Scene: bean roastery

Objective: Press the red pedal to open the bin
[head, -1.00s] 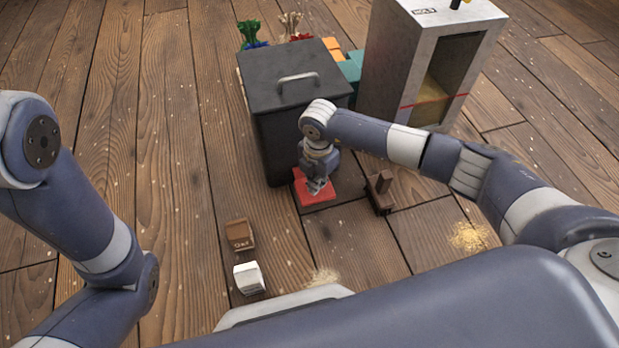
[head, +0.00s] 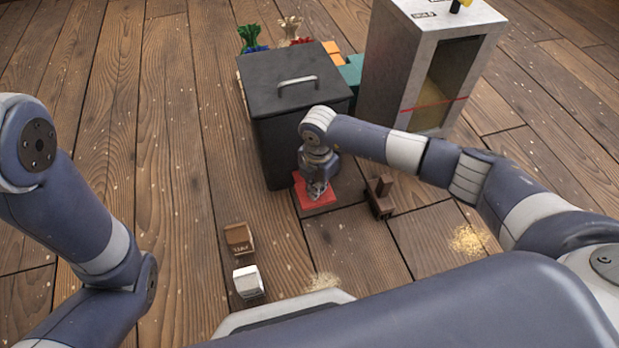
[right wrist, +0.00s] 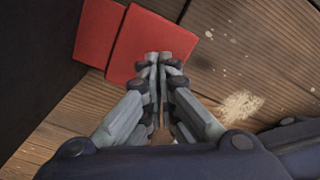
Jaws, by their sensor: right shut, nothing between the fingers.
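The dark grey bin (head: 284,140) stands upright in the middle of the head view, its lid (head: 280,98) shut. The red pedal (head: 327,201) lies at floor level at its front foot; in the right wrist view the pedal (right wrist: 146,38) shows as two red plates beside the bin's dark wall (right wrist: 35,50). My right gripper (head: 316,192) points down over the pedal, fingers closed together and empty. In the right wrist view its fingertips (right wrist: 159,60) overlap the pedal's near edge; I cannot tell whether they touch it. My left gripper is out of view.
A tall grey hopper (head: 400,75) stands right of the bin. A small brown wooden object (head: 380,197) lies right of the pedal. A brown box (head: 239,239) and a white box (head: 248,282) sit nearer me. The floor at left is clear.

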